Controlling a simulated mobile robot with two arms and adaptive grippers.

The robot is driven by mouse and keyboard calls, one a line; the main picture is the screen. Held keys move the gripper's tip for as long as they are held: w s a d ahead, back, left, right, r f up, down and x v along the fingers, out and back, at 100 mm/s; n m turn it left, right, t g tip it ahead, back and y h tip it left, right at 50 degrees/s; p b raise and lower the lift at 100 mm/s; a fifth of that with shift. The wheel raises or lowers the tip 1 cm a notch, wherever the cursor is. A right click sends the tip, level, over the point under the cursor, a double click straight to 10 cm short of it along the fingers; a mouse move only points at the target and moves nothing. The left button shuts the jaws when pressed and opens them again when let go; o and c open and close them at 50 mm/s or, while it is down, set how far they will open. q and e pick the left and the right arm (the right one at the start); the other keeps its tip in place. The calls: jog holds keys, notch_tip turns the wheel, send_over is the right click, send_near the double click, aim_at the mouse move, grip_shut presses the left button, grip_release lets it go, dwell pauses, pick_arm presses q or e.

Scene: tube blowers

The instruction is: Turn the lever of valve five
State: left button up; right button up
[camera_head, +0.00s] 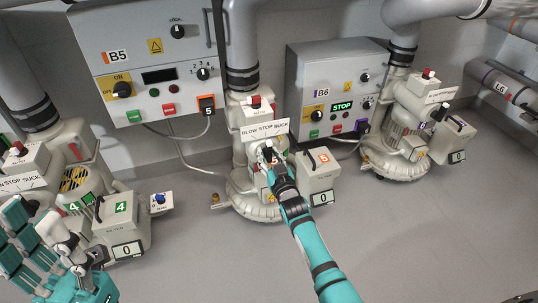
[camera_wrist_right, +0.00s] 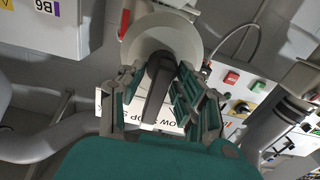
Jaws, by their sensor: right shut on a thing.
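Valve five is on the middle blower (camera_head: 253,125), below a plate (camera_head: 265,131) reading BLOW STOP SUCK. The filter box (camera_head: 318,180) beside it carries an orange 5. My right gripper (camera_head: 268,158) is at the valve, in front of the blower. The fingers hide part of the lever.
Control box B5 (camera_head: 135,48) hangs above, left of the blower, and box B6 (camera_head: 325,70) to its right. A grey hose (camera_head: 180,152) runs from B5 toward the blower. Filter box four (camera_head: 122,225) stands at the lower left. The floor (camera_head: 420,240) at the lower right is clear.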

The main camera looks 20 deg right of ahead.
jog(key=shift+f, duration=0.1)
jog(key=o, duration=0.8)
jog(key=s, duration=1.2)
jog(key=shift+d, duration=0.2)
